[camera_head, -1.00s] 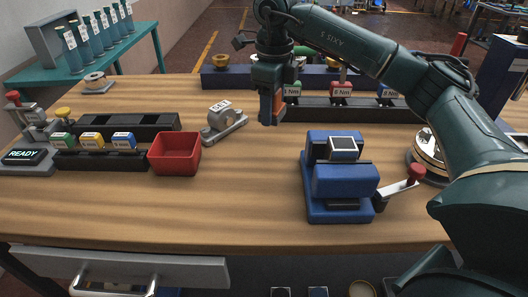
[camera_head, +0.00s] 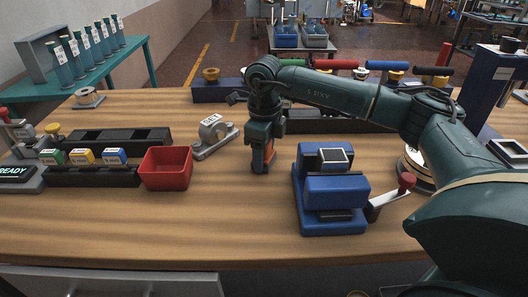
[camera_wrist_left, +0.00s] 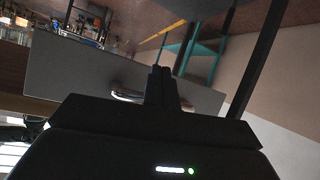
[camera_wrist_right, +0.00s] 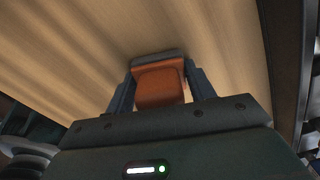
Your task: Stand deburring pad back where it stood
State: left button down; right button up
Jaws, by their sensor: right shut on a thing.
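The deburring pad (camera_wrist_right: 160,86) is an orange block with a dark grey layer at its far end. My right gripper (camera_wrist_right: 161,80) is shut on it, with one finger on each side. In the head view the right gripper (camera_head: 263,165) points down over bare wood, between the red bin and the blue fixture, with a little orange showing between its fingers. I cannot tell whether the pad touches the table. My left gripper (camera_wrist_left: 166,80) is shut with nothing visible between its fingers; it is outside the head view.
A blue fixture (camera_head: 334,192) with a red-knobbed lever stands just right of the gripper. A red bin (camera_head: 166,169) and a grey clamp marked SET (camera_head: 213,137) are to the left. Dark racks (camera_head: 340,120) stand behind. The table front is clear.

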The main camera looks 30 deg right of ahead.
jog(key=o, duration=1)
jog(key=shift+f, duration=0.1)
jog(key=shift+c, duration=0.2)
notch_tip(320, 180, up, 12)
jog(key=shift+r, duration=0.2)
